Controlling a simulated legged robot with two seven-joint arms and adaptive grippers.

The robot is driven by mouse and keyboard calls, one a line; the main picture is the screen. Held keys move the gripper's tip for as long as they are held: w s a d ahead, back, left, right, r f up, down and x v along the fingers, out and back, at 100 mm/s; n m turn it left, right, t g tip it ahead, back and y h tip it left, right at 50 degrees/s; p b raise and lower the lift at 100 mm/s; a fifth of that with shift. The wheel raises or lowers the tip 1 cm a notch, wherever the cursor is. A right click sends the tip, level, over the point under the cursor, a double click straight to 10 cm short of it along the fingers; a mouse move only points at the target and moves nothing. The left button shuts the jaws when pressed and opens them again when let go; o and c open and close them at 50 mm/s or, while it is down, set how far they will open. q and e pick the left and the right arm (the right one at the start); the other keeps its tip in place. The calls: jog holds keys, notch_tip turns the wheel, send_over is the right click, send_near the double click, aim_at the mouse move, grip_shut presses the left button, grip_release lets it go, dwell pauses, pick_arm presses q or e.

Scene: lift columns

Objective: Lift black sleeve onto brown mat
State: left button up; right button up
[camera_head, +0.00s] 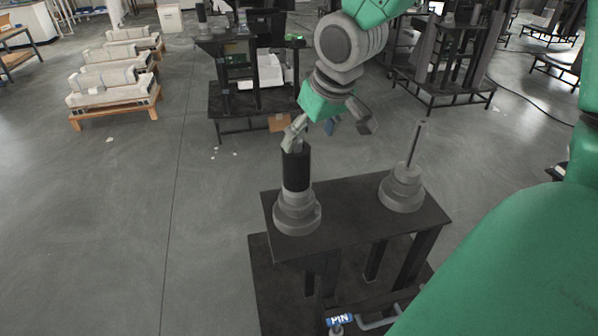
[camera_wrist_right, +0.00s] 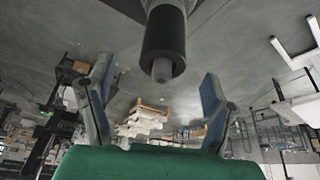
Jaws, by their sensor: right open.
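The black sleeve (camera_head: 296,167) stands upright on the grey stepped base (camera_head: 297,214) at the left of the dark stand. In the right wrist view the sleeve (camera_wrist_right: 163,42) shows ahead between the fingers, with a grey rod tip at its end. My right gripper (camera_head: 328,137) is open and empty at the sleeve's top; one finger overlaps the sleeve's upper end in the head view, and I cannot tell if they touch. The fingers also show in the right wrist view (camera_wrist_right: 158,68). A flat brown piece (camera_head: 279,122) lies by the rear stand; I cannot tell if it is the mat. My left gripper is out of view.
A second grey base (camera_head: 401,190) with a bare thin rod stands at the right of the same stand (camera_head: 345,222). A blue PIN label (camera_head: 340,320) is at the front below. Another dark stand (camera_head: 250,95) is behind, and pallets (camera_head: 115,88) lie at left.

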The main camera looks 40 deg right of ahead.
aim_at(298, 154)
jog(key=f, duration=0.1)
jog(key=w+a+f, duration=0.1)
jog(key=w+f, duration=0.1)
jog(key=shift+a+f, duration=0.15)
jog(key=shift+f, duration=0.25)
jog(key=f, duration=0.1)
jog(key=w+d+f, duration=0.1)
jog(key=f, duration=0.3)
jog(key=shift+w+d+f, duration=0.1)
jog(key=shift+w+d, duration=0.25)
jog(key=shift+w, duration=0.05)
jog(key=shift+a, duration=0.3)
jog(key=shift+s+a, duration=0.1)
jog(key=shift+a, duration=0.05)
jog(key=c, duration=0.3)
jog(key=shift+a+r, duration=0.15)
jog(key=shift+r, duration=0.05)
jog(key=c, duration=1.1)
